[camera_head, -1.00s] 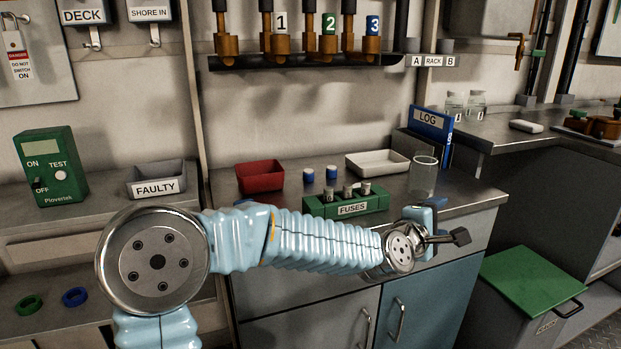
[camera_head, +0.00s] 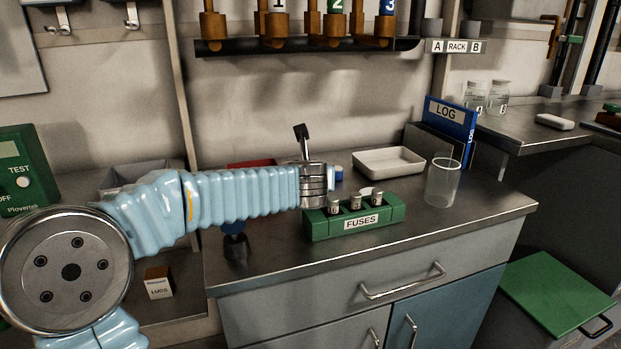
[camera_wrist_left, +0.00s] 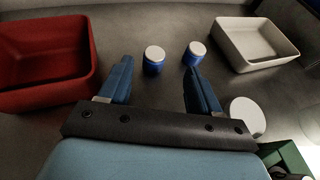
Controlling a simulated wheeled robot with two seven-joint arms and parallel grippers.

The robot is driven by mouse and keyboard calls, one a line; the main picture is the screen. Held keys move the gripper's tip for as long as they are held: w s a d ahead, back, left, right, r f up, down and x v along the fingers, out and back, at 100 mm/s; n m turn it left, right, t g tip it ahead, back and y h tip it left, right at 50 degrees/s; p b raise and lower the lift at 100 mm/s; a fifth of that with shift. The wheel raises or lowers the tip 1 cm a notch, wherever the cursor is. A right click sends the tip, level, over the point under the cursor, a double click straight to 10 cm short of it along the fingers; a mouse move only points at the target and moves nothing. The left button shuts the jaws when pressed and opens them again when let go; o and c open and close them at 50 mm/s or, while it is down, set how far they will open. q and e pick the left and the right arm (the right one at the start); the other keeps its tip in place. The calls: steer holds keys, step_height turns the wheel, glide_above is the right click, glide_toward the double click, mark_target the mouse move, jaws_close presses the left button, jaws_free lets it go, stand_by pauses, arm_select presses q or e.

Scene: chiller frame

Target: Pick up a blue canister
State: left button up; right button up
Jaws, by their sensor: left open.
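Two small blue canisters with white lids stand side by side on the steel counter; the wrist view shows the left one (camera_wrist_left: 153,61) and the right one (camera_wrist_left: 193,54). My left gripper (camera_wrist_left: 158,77) is open and empty. Its fingers point toward the canisters, with the left canister just beyond the gap and the right one near the right fingertip. My right gripper is not in view.
A red tray (camera_wrist_left: 45,65) lies left of the canisters, a white tray (camera_wrist_left: 255,45) right. A round white-topped item (camera_wrist_left: 247,116) sits near the green fuse block (camera_head: 352,220). A clear glass (camera_head: 443,183) stands farther right. A dark, blue-topped object (camera_head: 236,245) stands near the counter's front.

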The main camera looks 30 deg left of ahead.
arm_select(q)
steer(key=x, duration=0.6)
steer(key=shift+w+a+f, duration=0.15)
steer(key=shift+a+f, duration=0.05)
steer(key=shift+a, duration=0.25)
steer(key=c, duration=1)
